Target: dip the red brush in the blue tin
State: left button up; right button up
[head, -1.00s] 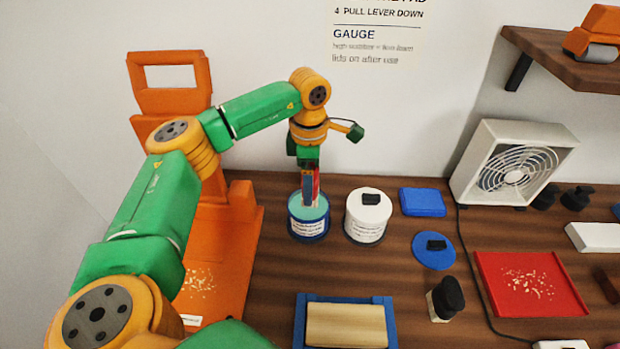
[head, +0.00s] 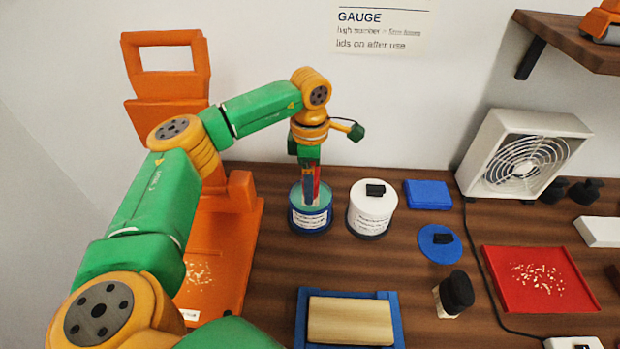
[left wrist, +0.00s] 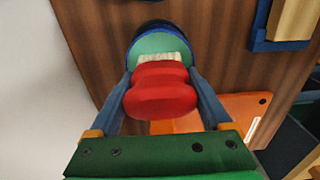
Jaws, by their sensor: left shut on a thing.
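My left gripper (head: 309,186) is shut on the red brush (head: 315,184), which points down at the open blue tin (head: 310,220). The tin has a white label and a teal inside. In the left wrist view, the red handle (left wrist: 160,92) sits between the fingers, and the pale bristles (left wrist: 160,58) lie over the tin's teal opening (left wrist: 158,42). The bristle end is at or just inside the tin mouth; I cannot tell whether it touches the paint. My right gripper is not in view.
A white tin (head: 371,213) with a black-knobbed top stands close right of the blue tin. A blue disc (head: 432,253) with a black knob lies farther right. An orange stand (head: 245,230) is at the left. A blue tray (head: 398,320) with a wooden block is in front.

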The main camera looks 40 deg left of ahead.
pick_arm(q)
jog(key=shift+f+b, duration=0.3)
jog(key=shift+f, duration=0.2)
jog(key=shift+s, duration=0.1)
dwell(1.0)
notch_tip(320, 180, up, 7)
jog(key=p, duration=0.6)
jog(key=shift+r+p, duration=0.15)
jog(key=shift+p, duration=0.2)
